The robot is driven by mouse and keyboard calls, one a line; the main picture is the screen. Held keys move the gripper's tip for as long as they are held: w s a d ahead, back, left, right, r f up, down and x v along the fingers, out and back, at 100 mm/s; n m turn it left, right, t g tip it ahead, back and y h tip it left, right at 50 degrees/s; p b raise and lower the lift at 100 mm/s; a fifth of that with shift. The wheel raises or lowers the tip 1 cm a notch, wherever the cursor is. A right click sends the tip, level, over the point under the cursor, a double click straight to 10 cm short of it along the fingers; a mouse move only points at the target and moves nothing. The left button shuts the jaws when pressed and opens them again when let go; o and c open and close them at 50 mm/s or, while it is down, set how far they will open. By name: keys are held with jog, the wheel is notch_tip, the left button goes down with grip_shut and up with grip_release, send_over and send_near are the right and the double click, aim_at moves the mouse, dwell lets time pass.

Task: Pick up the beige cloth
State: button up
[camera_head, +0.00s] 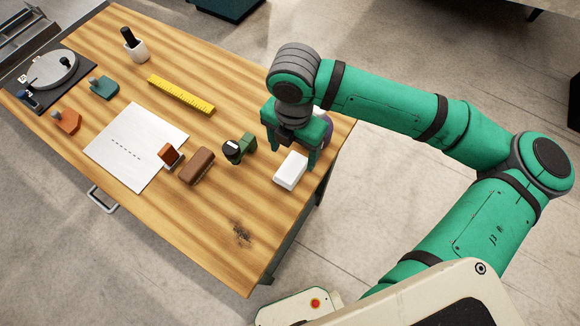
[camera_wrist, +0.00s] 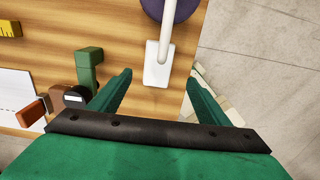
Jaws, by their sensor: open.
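I cannot make out a beige cloth in either view. My gripper (camera_head: 290,160) is open and empty, above the right end of the wooden table (camera_head: 215,225). In the wrist view the two green fingers of my gripper (camera_wrist: 160,85) are spread apart. A white block-like base (camera_head: 290,170) stands on the table close by my gripper. In the wrist view a white base (camera_wrist: 156,72) with a pale stem shows between and beyond the fingertips. A purple rounded thing (camera_head: 327,118) is partly hidden behind my gripper, and it shows at the top of the wrist view (camera_wrist: 178,8).
Left of my gripper are a green and black object (camera_head: 240,149), a brown block (camera_head: 196,166) and an orange-brown block (camera_head: 170,156). The table's near corner is mostly clear, with a dark smudge.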

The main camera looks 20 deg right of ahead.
aim_at(291, 168)
jog(key=shift+w+a+f, duration=0.1)
jog(key=shift+f, duration=1.8)
jog(key=shift+w+a+f, duration=0.1)
jog(key=shift+f, duration=1.75)
jog(key=c, duration=1.1)
